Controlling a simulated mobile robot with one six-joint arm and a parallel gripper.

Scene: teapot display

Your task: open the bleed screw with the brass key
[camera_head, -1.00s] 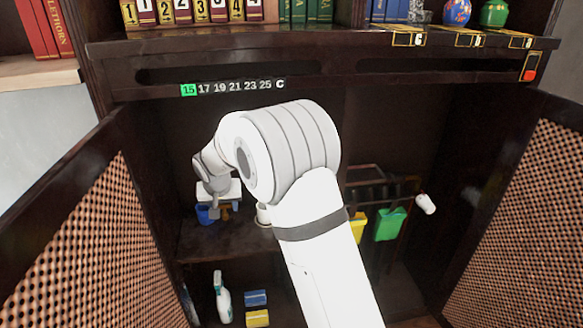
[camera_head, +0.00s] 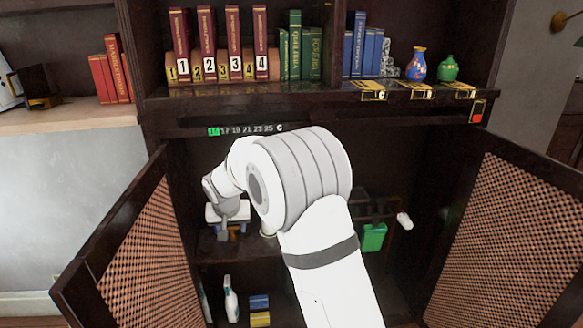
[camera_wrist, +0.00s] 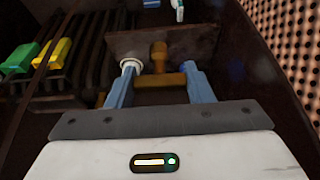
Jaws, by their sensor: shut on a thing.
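The brass key (camera_wrist: 160,65) is a T-shaped, yellow-brown piece in the wrist view. Its crossbar lies between the two blue-grey fingers of my gripper (camera_wrist: 160,83), which is shut on it. Its stem points away from my gripper, over or against a dark brown shelf board (camera_wrist: 188,42). In the head view my gripper (camera_head: 227,232) is inside the open cabinet at left, small and partly hidden by my arm. I cannot make out the bleed screw in either view.
Dark bars (camera_wrist: 92,50) with green (camera_wrist: 22,57) and yellow (camera_wrist: 58,54) containers are at left. Open lattice doors (camera_head: 150,250) flank the cabinet. A spray bottle (camera_head: 231,300) stands below.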

